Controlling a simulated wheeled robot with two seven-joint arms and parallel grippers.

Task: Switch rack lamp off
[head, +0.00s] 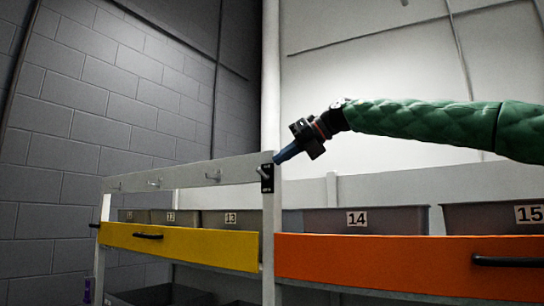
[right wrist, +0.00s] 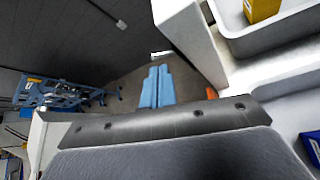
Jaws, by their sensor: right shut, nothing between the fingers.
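The black switch plate (head: 266,178) with a small pale toggle is on the white upright post (head: 268,230) of the rack, in the head view. My right gripper (head: 279,158) comes in from the right on its green-sleeved arm. Its blue fingers are shut and empty, and their tips are just above and to the right of the plate. I cannot tell whether they touch it. In the right wrist view the shut blue fingers (right wrist: 157,87) point away, with a small pale thing beyond their tips that I cannot identify. The rack lamp itself is not clearly visible. My left gripper is out of view.
The rack has a yellow drawer (head: 180,246) and an orange drawer (head: 400,265) with black handles. Numbered grey bins (head: 385,219) stand behind them, and several hooks line the left rail (head: 190,173). A blue wheeled frame (right wrist: 60,93) stands in the right wrist view.

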